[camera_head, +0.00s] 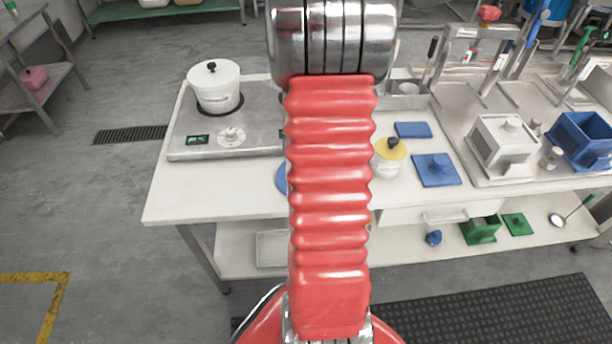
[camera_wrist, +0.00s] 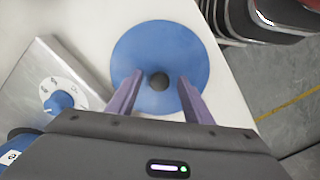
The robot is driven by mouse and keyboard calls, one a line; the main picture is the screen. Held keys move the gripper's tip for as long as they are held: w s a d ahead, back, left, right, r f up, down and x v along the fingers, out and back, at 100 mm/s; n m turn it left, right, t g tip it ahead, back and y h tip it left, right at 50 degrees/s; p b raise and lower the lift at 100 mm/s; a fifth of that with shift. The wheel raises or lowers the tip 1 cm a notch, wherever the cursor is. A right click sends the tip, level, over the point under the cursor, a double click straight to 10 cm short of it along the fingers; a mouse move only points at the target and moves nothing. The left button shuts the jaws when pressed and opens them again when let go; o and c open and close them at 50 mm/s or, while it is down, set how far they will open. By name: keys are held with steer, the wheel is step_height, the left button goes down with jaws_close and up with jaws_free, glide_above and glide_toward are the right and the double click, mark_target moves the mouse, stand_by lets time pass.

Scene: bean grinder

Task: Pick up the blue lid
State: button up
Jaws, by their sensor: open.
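A round blue lid (camera_wrist: 156,44) with a dark knob (camera_wrist: 159,81) at its centre lies on the white table. My gripper (camera_wrist: 160,79) is open over it in the wrist view. Its two purple fingers stand on either side of the knob, apart from it in the picture; I cannot tell the height left. In the head view only the left edge of the lid (camera_head: 282,178) shows beside my red arm; my gripper is hidden there. A square blue lid-like plate (camera_head: 437,170) with a knob lies to the right on the same table.
A silver hot plate (camera_head: 186,131) with a white pot (camera_head: 215,90) stands left of the lid; its dial (camera_wrist: 62,98) shows in the wrist view. A white pot with a yellow lid (camera_head: 389,152) stands right of my arm. A white box (camera_head: 503,142) stands farther right.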

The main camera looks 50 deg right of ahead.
stand_by(0.5)
jaws_close()
stand_by(0.3)
